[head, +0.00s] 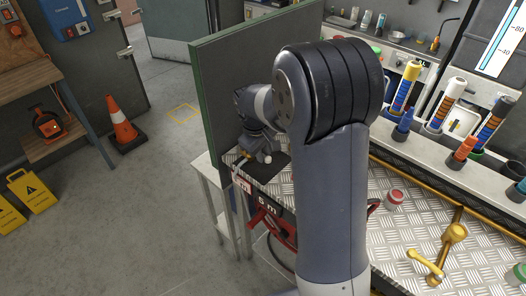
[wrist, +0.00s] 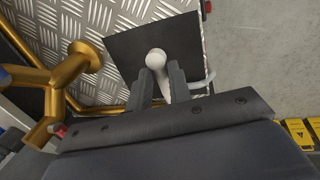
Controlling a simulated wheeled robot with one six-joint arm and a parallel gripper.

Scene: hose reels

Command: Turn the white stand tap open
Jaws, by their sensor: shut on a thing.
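The white stand tap (wrist: 156,58) shows in the wrist view as a white round knob with a pale lever running back between my fingers. It stands over a dark square plate (wrist: 125,42). My gripper (wrist: 162,74) is shut on the tap's lever, one dark finger on each side. In the head view my gripper (head: 259,152) is low over the dark plate (head: 275,166) at the bench's left end, and my arm hides part of it. The tap's body is mostly hidden by my fingers.
A brass tap (head: 453,234) with a yellow lever stands on the bench's tread-plate top (head: 405,228). Brass pipework (wrist: 65,70) is left of my gripper in the wrist view. A green-edged panel (head: 225,85) stands behind the tap. A red hose reel (head: 266,222) hangs below.

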